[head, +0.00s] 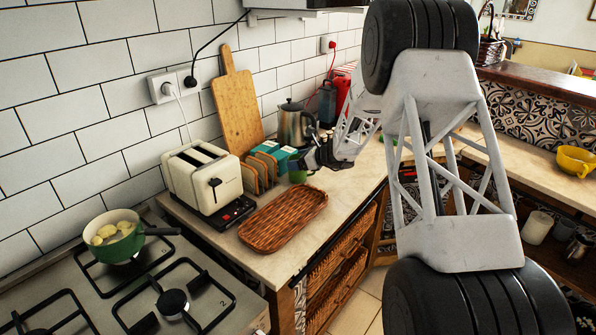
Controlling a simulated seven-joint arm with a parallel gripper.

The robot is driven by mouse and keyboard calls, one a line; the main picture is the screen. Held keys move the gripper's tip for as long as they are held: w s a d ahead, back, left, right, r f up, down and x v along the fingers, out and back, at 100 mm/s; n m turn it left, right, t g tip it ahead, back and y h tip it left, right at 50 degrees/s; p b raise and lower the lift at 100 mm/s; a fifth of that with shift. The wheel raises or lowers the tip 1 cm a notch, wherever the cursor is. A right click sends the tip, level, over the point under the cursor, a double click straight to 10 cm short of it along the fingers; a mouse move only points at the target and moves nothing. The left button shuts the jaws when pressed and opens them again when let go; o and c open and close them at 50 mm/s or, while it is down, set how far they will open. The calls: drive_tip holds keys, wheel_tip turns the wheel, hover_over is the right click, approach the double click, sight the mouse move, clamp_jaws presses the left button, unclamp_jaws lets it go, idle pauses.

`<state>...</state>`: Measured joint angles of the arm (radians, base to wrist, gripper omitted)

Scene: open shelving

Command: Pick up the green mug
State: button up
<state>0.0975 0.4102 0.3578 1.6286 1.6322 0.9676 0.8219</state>
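A small green shape that looks like the green mug (297,176) stands on the counter, just right of the toast rack. Only part of it shows. My gripper (308,162) is right beside it, at its upper right, with the dark fingers overlapping it in the picture. I cannot tell whether the fingers touch it, are around it or are shut.
A wicker tray (283,219) lies in front on the counter. A toaster (202,177) and a toast rack (262,170) stand to the left. A metal kettle (295,127) stands behind. A green pan (114,236) sits on the stove.

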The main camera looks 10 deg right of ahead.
drive_tip(key=c, duration=0.6)
drive_tip(key=shift+r, duration=0.2)
drive_tip(key=s+r, duration=0.1)
drive_tip(key=s, duration=0.4)
drive_tip(key=s+r, duration=0.2)
drive_tip(key=s, duration=0.3)
drive_tip(key=s+d+r, duration=0.1)
drive_tip(key=s, duration=0.5)
drive_tip(key=shift+r, duration=0.35)
drive_tip(key=shift+a, duration=0.1)
